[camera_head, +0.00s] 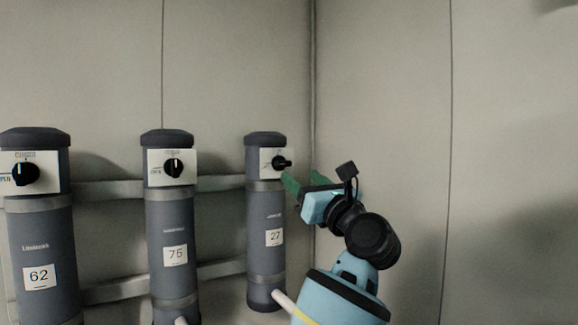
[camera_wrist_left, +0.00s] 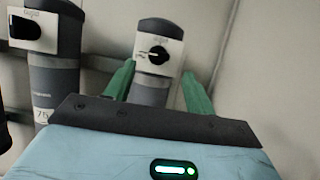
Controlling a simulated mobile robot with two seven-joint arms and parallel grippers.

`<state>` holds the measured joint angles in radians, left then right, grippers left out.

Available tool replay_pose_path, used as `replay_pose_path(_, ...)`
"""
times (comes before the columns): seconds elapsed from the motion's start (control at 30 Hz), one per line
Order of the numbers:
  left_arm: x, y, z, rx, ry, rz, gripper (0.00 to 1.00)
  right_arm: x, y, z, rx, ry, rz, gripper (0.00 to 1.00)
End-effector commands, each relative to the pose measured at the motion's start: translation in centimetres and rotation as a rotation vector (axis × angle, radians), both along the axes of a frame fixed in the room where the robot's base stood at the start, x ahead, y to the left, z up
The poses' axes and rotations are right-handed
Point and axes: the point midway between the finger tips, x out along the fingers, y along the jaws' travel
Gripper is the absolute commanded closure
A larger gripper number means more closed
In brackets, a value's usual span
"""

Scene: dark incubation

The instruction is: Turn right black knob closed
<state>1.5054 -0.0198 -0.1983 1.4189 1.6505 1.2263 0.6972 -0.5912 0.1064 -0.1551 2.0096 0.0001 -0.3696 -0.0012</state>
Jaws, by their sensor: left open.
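The right black knob (camera_head: 282,162) is on a white plate near the top of the grey cylinder (camera_head: 266,225) labelled 27. The knob also shows in the left wrist view (camera_wrist_left: 158,54), where its light mark points left. My left gripper (camera_head: 304,181) is open, its green fingers to the right of and slightly below the knob in the head view. In the left wrist view the open fingers (camera_wrist_left: 158,69) stand on either side of the cylinder below the knob. Nothing is between them in contact that I can see. My right gripper is not in view.
Cylinders labelled 75 (camera_head: 173,225) and 62 (camera_head: 40,240) stand to the left, each with a black knob on a white plate. Metal rails (camera_head: 110,188) run behind them. A wall corner is just right of cylinder 27; the wall beyond is bare.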

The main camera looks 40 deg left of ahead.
Motion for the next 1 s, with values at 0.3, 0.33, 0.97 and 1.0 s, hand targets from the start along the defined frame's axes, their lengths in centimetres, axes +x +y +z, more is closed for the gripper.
replay_pose_path(0.3, 1.5, 4.1, 2.2, 0.003, -0.002, 0.005, 0.45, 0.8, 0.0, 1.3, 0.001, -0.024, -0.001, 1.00)
replay_pose_path(0.33, 1.6, 4.4, 2.4, 0.003, -0.003, 0.004, 0.45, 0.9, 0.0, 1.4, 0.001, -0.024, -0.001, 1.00)
replay_pose_path(0.97, 2.2, 5.6, 2.6, 0.001, -0.001, 0.001, 0.64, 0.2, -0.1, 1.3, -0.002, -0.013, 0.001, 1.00)
replay_pose_path(1.0, 2.2, 5.6, 2.6, 0.001, -0.001, 0.001, 0.69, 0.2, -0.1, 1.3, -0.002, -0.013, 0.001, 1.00)
